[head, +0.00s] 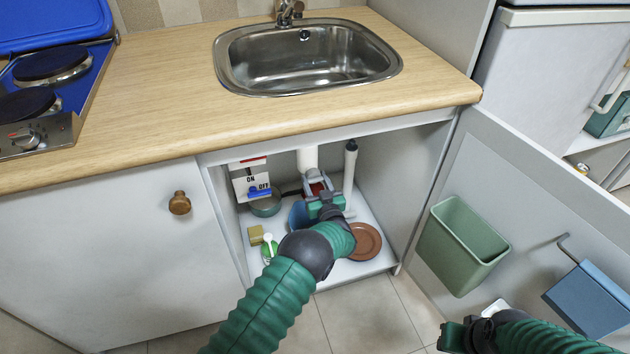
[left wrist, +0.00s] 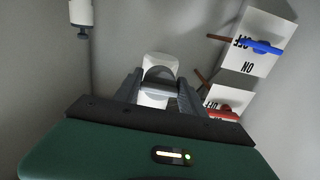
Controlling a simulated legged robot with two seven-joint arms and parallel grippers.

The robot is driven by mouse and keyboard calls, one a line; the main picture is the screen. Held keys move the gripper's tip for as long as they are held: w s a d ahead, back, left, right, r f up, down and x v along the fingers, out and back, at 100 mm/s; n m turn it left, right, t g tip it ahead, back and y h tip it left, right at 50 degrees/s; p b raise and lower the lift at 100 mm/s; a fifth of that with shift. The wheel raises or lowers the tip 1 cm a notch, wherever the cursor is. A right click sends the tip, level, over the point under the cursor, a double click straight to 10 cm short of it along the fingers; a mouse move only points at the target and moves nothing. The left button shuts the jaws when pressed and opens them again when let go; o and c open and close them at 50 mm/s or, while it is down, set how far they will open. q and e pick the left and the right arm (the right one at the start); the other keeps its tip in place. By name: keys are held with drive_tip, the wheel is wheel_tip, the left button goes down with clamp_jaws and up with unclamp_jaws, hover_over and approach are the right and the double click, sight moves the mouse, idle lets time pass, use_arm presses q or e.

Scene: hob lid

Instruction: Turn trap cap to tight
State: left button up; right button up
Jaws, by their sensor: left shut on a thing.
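My left gripper (head: 318,184) reaches into the open cabinet under the sink, just below a white drain pipe (head: 307,158). In the left wrist view its two grey fingers (left wrist: 159,88) stand on either side of a grey rounded piece, which I take to be the trap cap (left wrist: 159,76). The gripper is shut on it. The white pipe (left wrist: 160,60) shows right behind the cap. In the head view the gripper mostly hides the cap, and I cannot tell how tight it is. My right gripper (head: 455,337) is low at the right, outside the cabinet; its jaws are unclear.
A valve box with a blue lever (head: 259,191) is left of the pipe; a red lever (left wrist: 212,112) is near it. A white upright tube (head: 350,175) stands right. A brown plate (head: 366,242), sponge (head: 255,235) and bottle (head: 269,249) sit on the cabinet floor. The open door holds a green bin (head: 462,245).

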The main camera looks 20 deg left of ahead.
use_arm(q)
drive_tip(key=shift+s+d+f, duration=0.1)
drive_tip(key=shift+d+f, duration=0.05)
drive_tip(key=shift+f, duration=0.3)
drive_tip(key=o, duration=1.4)
drive_tip(key=shift+c, duration=0.2)
drive_tip(key=shift+r, duration=0.2)
drive_tip(key=shift+r, duration=0.1)
drive_tip(key=p+v, duration=0.6)
drive_tip(key=v, duration=1)
drive_tip(key=shift+s+d, duration=0.2)
drive_tip(key=shift+s, duration=0.05)
